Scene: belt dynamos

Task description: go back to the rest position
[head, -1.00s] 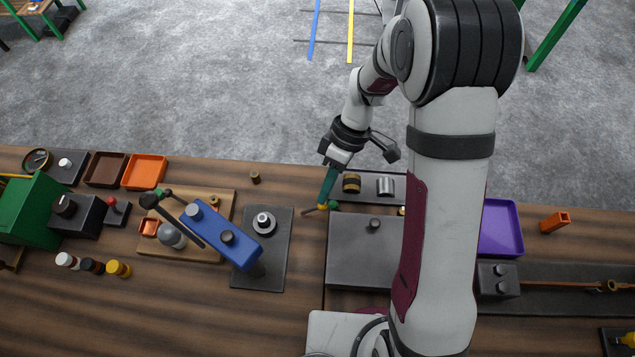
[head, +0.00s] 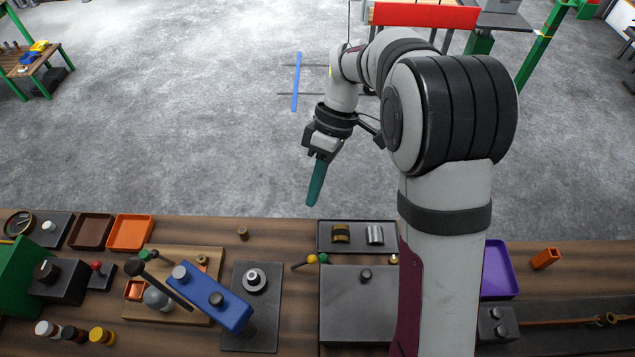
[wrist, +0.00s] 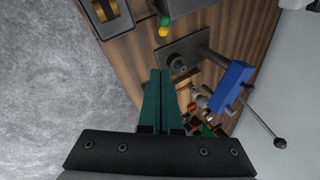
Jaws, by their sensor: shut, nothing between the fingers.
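My gripper (head: 313,200) has teal fingers and hangs in the air just beyond the far edge of the wooden bench (head: 285,232), over the grey floor. In the wrist view its fingers (wrist: 161,72) lie together, shut and empty. My upper arm hides part of the bench's right middle.
A blue lever press (head: 213,297) stands left of a grey block (head: 355,305). A dark tray (head: 358,222) holds a brass and a silver cylinder. Orange (head: 131,233) and brown trays sit far left, a purple tray (head: 498,270) right. The air over the floor is clear.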

